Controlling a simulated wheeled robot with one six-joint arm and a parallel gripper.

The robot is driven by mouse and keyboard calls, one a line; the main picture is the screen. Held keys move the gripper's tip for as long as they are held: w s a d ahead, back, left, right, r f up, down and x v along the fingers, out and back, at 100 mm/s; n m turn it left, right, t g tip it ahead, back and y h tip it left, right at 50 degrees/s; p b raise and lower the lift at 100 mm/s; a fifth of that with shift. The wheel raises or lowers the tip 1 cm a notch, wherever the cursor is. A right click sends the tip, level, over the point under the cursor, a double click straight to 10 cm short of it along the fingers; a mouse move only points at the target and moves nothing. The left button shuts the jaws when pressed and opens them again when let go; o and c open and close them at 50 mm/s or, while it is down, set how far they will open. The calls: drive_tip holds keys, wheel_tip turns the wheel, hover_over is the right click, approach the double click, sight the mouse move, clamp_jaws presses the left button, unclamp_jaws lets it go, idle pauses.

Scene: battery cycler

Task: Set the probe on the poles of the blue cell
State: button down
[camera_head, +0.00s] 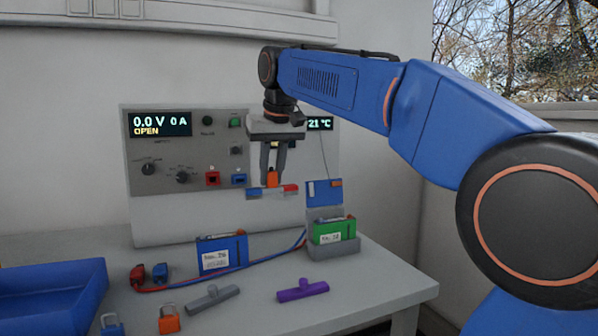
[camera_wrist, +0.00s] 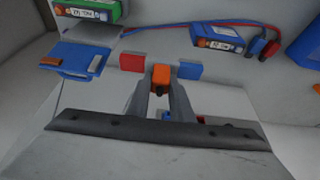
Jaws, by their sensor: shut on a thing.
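My gripper (camera_head: 272,165) is shut on the orange handle of the probe (camera_head: 272,179) and holds it in the air in front of the grey cycler panel. The probe's crossbar has a blue end and a red end. In the wrist view the probe (camera_wrist: 161,74) sits between my gripper's fingers (camera_wrist: 160,92), with red at left and blue at right. The blue cell (camera_head: 222,255), with a white label, stands on the table below and left of the probe, clear of it. It also shows in the wrist view (camera_wrist: 215,42). Its poles are too small to tell clearly.
A green cell (camera_head: 334,232) sits in a grey holder (camera_head: 345,251) with a raised blue lid (camera_head: 324,193), right of the blue cell. Cables run to red and blue plugs (camera_head: 160,273). A grey tool (camera_head: 213,298), purple tool (camera_head: 303,290), padlocks (camera_head: 169,321) and blue tray (camera_head: 50,275) lie in front.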

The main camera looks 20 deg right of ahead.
drive_tip(key=s+a, duration=0.1)
drive_tip(key=a, duration=1.2)
drive_tip(key=shift+d+f, duration=0.1)
drive_tip(key=shift+f, duration=2.8)
drive_tip(key=shift+s+f, duration=0.1)
drive_tip(key=shift+f, duration=0.6)
wheel_tip(320, 180, up, 7)
idle(0.8)
idle(2.0)
